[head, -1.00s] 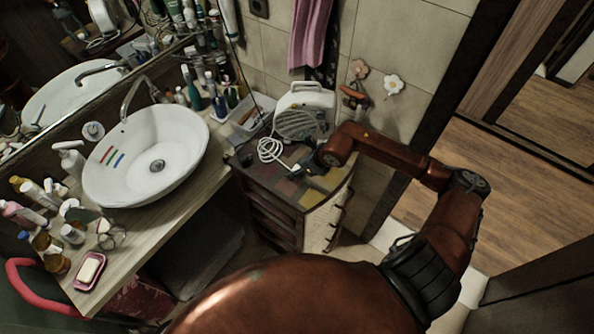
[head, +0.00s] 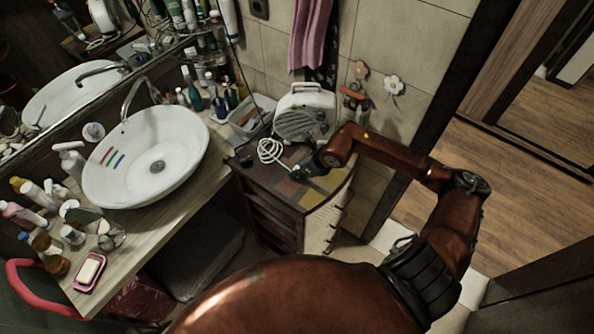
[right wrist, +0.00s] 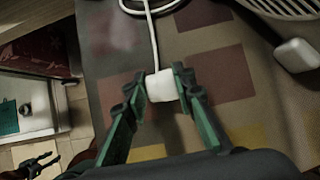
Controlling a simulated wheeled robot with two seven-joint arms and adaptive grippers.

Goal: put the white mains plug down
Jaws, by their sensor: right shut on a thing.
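The white mains plug (right wrist: 162,86) sits between the fingertips of my right gripper (right wrist: 157,88) in the right wrist view. The gripper is shut on it, with one dark green finger on each side. The plug is low over the patchwork top of the drawer cabinet (head: 313,196); I cannot tell whether it touches. Its white cord (right wrist: 152,38) runs away from the gripper and lies in a coil (head: 268,150) on the cabinet. In the head view my right gripper (head: 301,172) is small and dark, and the plug is hard to make out.
A white fan heater (head: 304,112) stands at the back of the cabinet, close to my right forearm. A grey tray (head: 250,117) is behind the coil. The sink basin (head: 150,158) and counter with bottles are at left. The cabinet's front top is clear.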

